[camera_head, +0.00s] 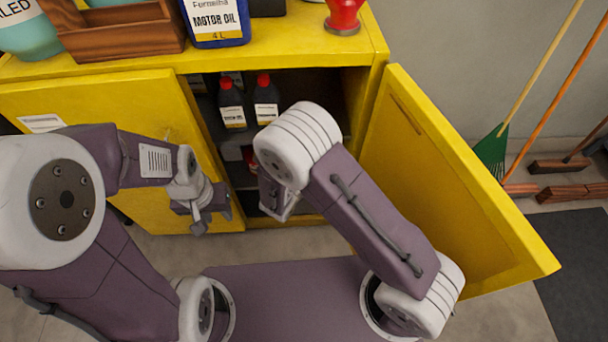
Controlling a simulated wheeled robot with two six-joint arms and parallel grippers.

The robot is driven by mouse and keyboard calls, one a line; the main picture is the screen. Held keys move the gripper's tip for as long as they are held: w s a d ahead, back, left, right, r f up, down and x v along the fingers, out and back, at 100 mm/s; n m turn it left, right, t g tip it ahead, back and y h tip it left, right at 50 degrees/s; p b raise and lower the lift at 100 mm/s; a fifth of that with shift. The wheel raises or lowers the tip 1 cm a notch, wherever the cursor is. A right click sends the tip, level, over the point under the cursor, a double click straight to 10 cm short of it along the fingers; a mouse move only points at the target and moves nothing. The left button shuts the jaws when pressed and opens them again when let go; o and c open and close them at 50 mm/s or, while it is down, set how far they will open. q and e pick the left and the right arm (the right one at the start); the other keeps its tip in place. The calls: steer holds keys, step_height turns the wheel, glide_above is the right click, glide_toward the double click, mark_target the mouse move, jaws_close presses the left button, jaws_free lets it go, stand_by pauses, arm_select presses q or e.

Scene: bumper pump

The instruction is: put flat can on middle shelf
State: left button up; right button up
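The yellow cabinet (460,190) has its right door open, and its dark inside shows shelves. Two dark bottles with red caps, the left bottle (231,103) and the right bottle (266,99), stand on an upper shelf. Below them a small red and dark item (249,157) shows partly; I cannot tell whether it is the flat can. My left gripper (199,222) points down in front of the closed left door; I cannot make out its finger gap.
The cabinet top holds a wooden crate (115,28), a blue motor oil container (215,18) and a red object (344,14). The open door juts out at right. Brooms (540,75) lean against the wall beyond it.

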steer(key=w+a+f+b, duration=0.3)
steer(key=f+b, duration=0.6)
steer(key=b, duration=0.5)
steer(key=w+a+f+n+t+y+b, duration=0.1)
steer(key=w+a+f+b, duration=0.3)
steer(key=f+b, duration=0.6)
steer(key=w+a+f+n+b, duration=0.1)
steer(key=w+a+f+b, duration=0.2)
steer(key=f+b, duration=0.6)
steer(key=w+b, duration=0.1)
steer(key=b, duration=0.9)
steer(key=shift+a+f+y, duration=0.2)
steer(key=shift+f+y, duration=0.1)
steer(key=shift+y, duration=0.1)
